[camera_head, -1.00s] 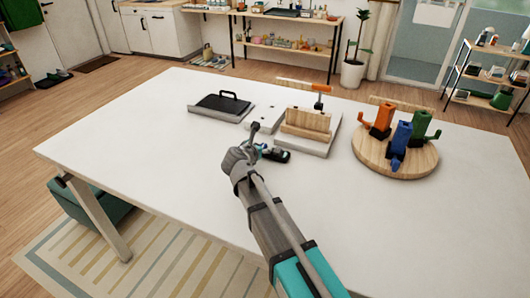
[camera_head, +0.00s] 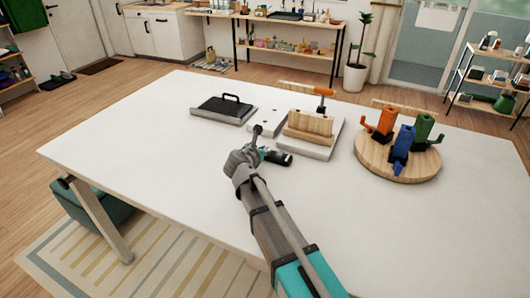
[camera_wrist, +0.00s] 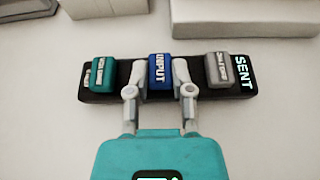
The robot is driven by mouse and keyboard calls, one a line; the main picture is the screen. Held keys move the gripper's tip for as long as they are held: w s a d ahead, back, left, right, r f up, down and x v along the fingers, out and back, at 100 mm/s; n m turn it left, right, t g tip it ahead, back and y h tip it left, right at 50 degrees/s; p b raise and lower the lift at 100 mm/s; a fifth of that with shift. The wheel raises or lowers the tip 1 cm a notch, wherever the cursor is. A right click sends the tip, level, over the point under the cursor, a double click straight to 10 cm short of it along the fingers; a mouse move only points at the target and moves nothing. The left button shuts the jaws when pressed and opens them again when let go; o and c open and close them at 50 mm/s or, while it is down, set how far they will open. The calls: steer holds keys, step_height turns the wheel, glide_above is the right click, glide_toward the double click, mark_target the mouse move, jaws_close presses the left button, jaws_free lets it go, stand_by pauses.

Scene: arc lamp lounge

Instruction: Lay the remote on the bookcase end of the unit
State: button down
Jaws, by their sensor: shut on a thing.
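A dark bar-shaped remote (camera_head: 276,157) is at my gripper over the white table (camera_head: 150,165). In the wrist view the remote (camera_wrist: 205,88) is a black strip with a teal key, a blue INPUT key (camera_wrist: 160,68) and a grey key, and lit "SENT" letters at its right end. My gripper (camera_wrist: 158,75) is shut on the remote, with one finger on each side of the blue key. In the head view my gripper (camera_head: 258,137) partly hides the remote's left end. I cannot tell whether the remote touches the tabletop. I cannot tell which furniture is the bookcase end.
Beyond the remote are a black-handled tray (camera_head: 222,108) and a wooden block on a pale base with an orange clamp (camera_head: 324,92). A round wooden board (camera_head: 375,165) with orange, blue and green pieces stands right. Shelves (camera_head: 490,70) stand far right. The table's left is clear.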

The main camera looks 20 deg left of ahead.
steer(key=shift+r, duration=0.15)
steer(key=shift+r+p, duration=0.95)
steer(key=shift+p, duration=0.1)
steer(key=s+d+r+p, duration=0.9)
steer(key=s+r+p, duration=0.1)
steer(key=shift+s+d+r+p, duration=0.2)
steer(key=shift+r+p, duration=0.2)
stand_by(0.6)
